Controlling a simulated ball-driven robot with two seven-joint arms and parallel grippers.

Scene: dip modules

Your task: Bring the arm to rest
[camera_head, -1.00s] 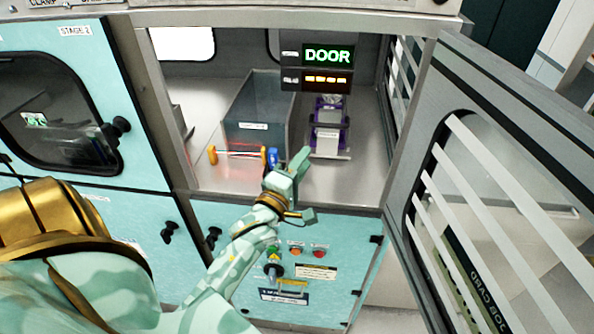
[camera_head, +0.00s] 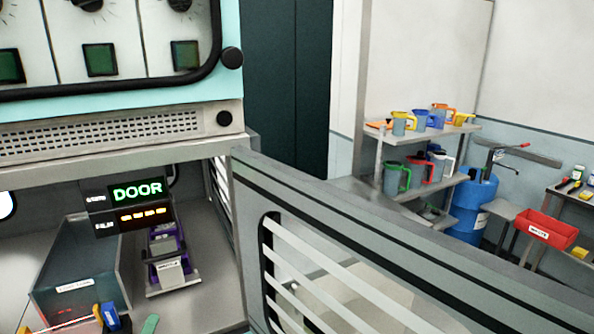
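Only a small pale green tip of my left gripper (camera_head: 150,324) shows at the bottom edge, inside the open cabinet. It is just right of a blue and orange piece (camera_head: 110,316). The rest of the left gripper and its arm are out of frame, so I cannot tell whether it is open or holds anything. My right gripper is not in view.
The striped cabinet door (camera_head: 330,245) stands open to the right. Inside are a grey bin (camera_head: 80,270), a purple and grey device (camera_head: 172,262) and a lit DOOR display (camera_head: 137,191). Beyond stand shelves with jugs (camera_head: 425,130), a blue barrel (camera_head: 472,205) and a red bin (camera_head: 545,229).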

